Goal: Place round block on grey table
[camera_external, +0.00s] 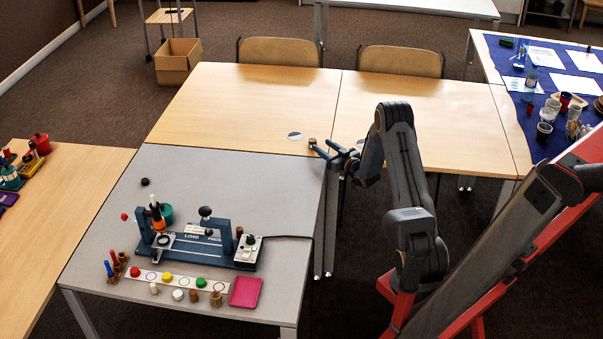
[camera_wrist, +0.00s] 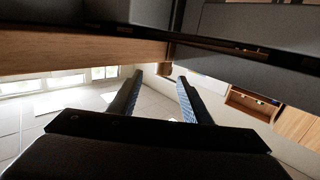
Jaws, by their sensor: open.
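A small brown round block (camera_external: 312,142) stands on the wooden table near its front edge, close to the seam between the two wooden tops. My gripper (camera_external: 324,147) is open and empty, just to the right of the block, with its blue-lined fingers pointing at it. In the wrist view, a small brown piece (camera_wrist: 164,69), which looks like the block, shows just beyond the open fingertips (camera_wrist: 158,75), apart from them. The grey table (camera_external: 255,185) stands in front of the wooden one, to the lower left of my gripper.
A blue press fixture (camera_external: 210,246), coloured buttons, pegs and a pink tray (camera_external: 245,292) fill the front of the grey table. A small dark round piece (camera_external: 145,182) lies at its left. Its back right is clear. A white disc (camera_external: 295,136) lies beside the block.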

